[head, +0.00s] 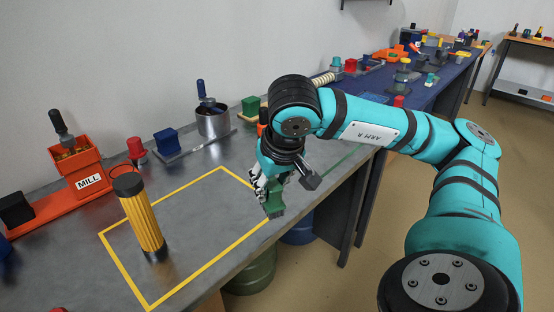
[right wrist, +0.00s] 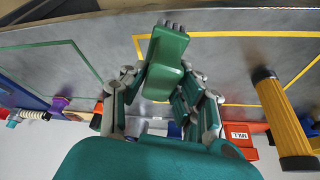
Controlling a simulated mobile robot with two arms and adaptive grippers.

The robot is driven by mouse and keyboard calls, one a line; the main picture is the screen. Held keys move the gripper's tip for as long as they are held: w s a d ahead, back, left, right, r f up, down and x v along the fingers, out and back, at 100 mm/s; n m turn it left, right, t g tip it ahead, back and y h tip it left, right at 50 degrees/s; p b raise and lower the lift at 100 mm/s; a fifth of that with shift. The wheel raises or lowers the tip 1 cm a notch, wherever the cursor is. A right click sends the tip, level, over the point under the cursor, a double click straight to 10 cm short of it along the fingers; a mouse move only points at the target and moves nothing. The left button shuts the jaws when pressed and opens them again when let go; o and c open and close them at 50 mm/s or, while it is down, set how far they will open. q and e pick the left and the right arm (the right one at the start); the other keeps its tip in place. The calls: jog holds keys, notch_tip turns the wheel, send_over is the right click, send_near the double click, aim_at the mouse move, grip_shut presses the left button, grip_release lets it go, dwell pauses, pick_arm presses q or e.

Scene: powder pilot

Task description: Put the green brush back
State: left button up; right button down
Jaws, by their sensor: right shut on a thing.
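My right gripper (head: 268,186) is shut on the green brush (head: 275,204), above the front edge of the metal bench. In the right wrist view the brush (right wrist: 166,52) stands out from between the fingers (right wrist: 160,92), with a grey tip at its far end. The fingers hide part of it. A green outline (right wrist: 88,60) on the bench shows in the right wrist view, apart from the brush; my arm hides most of it in the head view. My left gripper is not in view.
A ribbed yellow cylinder (head: 141,217) with a dark top stands inside the yellow outline (head: 190,276). An orange mill (head: 76,168), a metal pot (head: 213,122) and a green block (head: 251,106) stand along the back.

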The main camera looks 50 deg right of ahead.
jog(key=w+d+f, duration=0.2)
jog(key=w+d, duration=0.1)
jog(key=d, duration=0.1)
jog(key=w+d+f, duration=0.2)
jog(key=w+d, duration=0.2)
jog(key=w+d+f, duration=0.1)
jog(key=w+d, duration=0.2)
jog(key=d, duration=0.2)
jog(key=shift+w+f+b, duration=0.3)
jog(key=shift+f, duration=0.1)
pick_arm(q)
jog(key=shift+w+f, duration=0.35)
pick_arm(e)
jog(key=shift+f, duration=0.3)
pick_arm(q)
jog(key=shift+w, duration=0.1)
pick_arm(e)
jog(key=c, duration=1.5)
grip_release()
jog(key=shift+f, duration=0.1)
jog(key=o, duration=0.5)
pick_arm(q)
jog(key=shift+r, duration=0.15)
